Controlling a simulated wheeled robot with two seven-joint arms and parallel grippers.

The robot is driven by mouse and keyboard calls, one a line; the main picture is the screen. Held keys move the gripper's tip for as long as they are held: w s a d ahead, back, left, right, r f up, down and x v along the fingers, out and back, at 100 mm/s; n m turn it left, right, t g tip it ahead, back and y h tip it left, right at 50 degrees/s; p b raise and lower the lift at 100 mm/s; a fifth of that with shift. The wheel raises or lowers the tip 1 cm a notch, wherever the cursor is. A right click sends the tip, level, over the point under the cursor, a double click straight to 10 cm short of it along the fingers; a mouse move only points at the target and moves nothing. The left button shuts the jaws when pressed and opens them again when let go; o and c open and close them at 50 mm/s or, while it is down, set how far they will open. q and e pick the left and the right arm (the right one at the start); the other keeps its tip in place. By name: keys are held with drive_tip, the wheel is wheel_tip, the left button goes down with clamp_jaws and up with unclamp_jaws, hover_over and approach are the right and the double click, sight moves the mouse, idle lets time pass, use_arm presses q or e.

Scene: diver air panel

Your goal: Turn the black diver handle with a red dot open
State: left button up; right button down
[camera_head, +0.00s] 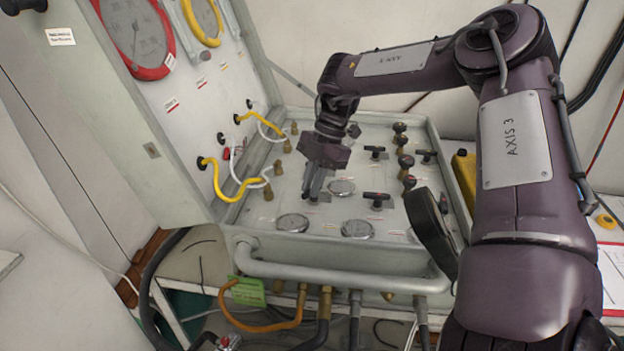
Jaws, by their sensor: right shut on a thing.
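The air panel (262,215) is a pale grey open box with black handles, knobs and round gauges. My right gripper (313,192) reaches down onto the left middle of the panel from my purple right arm. Its fingers are shut on a black handle (320,198) that stands on the panel face. The fingers hide most of this handle, and I cannot make out a red dot on it. Similar black T-shaped handles stand free to the right (376,197), behind (375,150) and at the far right (427,155). My left gripper is not in view.
Round gauges (292,222) lie in front of the held handle. Yellow and white hoses (232,190) run from the raised lid (130,130) to brass fittings at the left. Black round knobs (405,161) stand to the right. A grey pipe rail (335,275) crosses the front.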

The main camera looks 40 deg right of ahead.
drive_tip(key=n+g, duration=0.1)
drive_tip(key=n, duration=0.2)
drive_tip(key=n+g+p, duration=0.1)
drive_tip(key=n, duration=0.2)
drive_tip(key=shift+d+r+n+h, duration=0.1)
drive_tip(key=shift+n+h, duration=0.2)
drive_tip(key=shift+h, duration=0.1)
idle(0.4)
drive_tip(key=c, duration=1.5)
unclamp_jaws()
drive_tip(key=shift+s+g, duration=0.1)
drive_tip(key=shift+g, duration=0.2)
drive_tip(key=shift+o, duration=0.2)
drive_tip(key=p+v, duration=0.7)
drive_tip(key=p, duration=0.1)
drive_tip(key=shift+r, duration=0.3)
drive_tip(key=shift+d, duration=0.1)
